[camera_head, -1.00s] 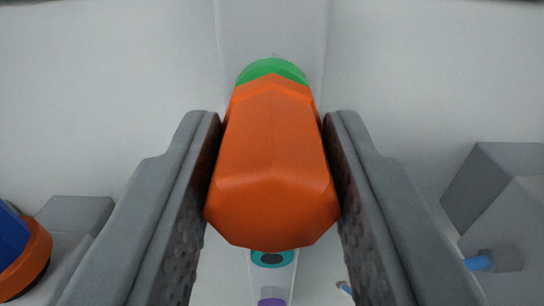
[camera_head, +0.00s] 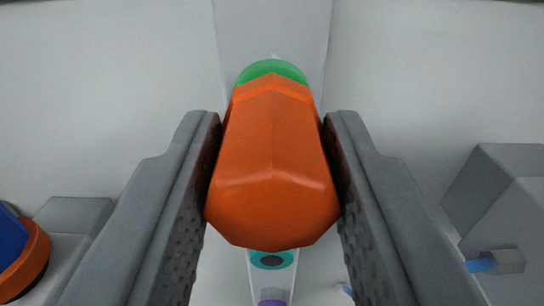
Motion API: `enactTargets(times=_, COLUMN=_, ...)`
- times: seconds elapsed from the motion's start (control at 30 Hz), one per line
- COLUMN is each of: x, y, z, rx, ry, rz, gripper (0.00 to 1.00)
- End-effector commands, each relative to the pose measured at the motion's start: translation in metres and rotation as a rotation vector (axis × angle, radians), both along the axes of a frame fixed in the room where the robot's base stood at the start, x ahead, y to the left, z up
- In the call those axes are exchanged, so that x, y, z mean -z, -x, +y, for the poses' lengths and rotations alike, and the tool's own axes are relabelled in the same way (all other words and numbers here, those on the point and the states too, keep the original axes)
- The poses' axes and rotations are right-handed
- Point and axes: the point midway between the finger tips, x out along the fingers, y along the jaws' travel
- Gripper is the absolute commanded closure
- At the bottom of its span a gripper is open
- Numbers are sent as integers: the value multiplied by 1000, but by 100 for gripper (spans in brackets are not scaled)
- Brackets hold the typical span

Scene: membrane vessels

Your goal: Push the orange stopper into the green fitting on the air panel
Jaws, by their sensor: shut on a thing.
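The orange stopper (camera_head: 272,165) is a faceted, blocky piece in the middle of the view. My gripper (camera_head: 272,128) is shut on it, with one dark textured pad on each side. The green fitting (camera_head: 272,69) shows as a rounded green edge just beyond the stopper's far end, on a pale strip of the air panel (camera_head: 272,28). The stopper hides most of the fitting. I cannot tell whether the stopper's far end is inside it or only in front of it.
Below the stopper are a teal ring fitting (camera_head: 271,260) and a purple one (camera_head: 272,296). A grey block with a blue-tipped fitting (camera_head: 490,262) stands at right. A blue and orange round part (camera_head: 20,255) sits at lower left.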

Motion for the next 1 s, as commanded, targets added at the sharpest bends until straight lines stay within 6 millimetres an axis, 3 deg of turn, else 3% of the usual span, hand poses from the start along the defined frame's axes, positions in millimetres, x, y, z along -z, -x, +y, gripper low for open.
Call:
enactTargets(times=0.6, x=-1, y=-10, z=0, rx=0, ry=0, rz=-1, gripper=100)
enactTargets(times=0.63, x=-1, y=-10, z=0, rx=0, ry=0, rz=-1, gripper=64)
enactTargets(times=0.73, x=-1, y=-10, z=0, rx=0, ry=0, rz=-1, gripper=45)
enactTargets(times=1.0, x=0, y=-10, z=0, rx=0, ry=0, rz=0, gripper=43)
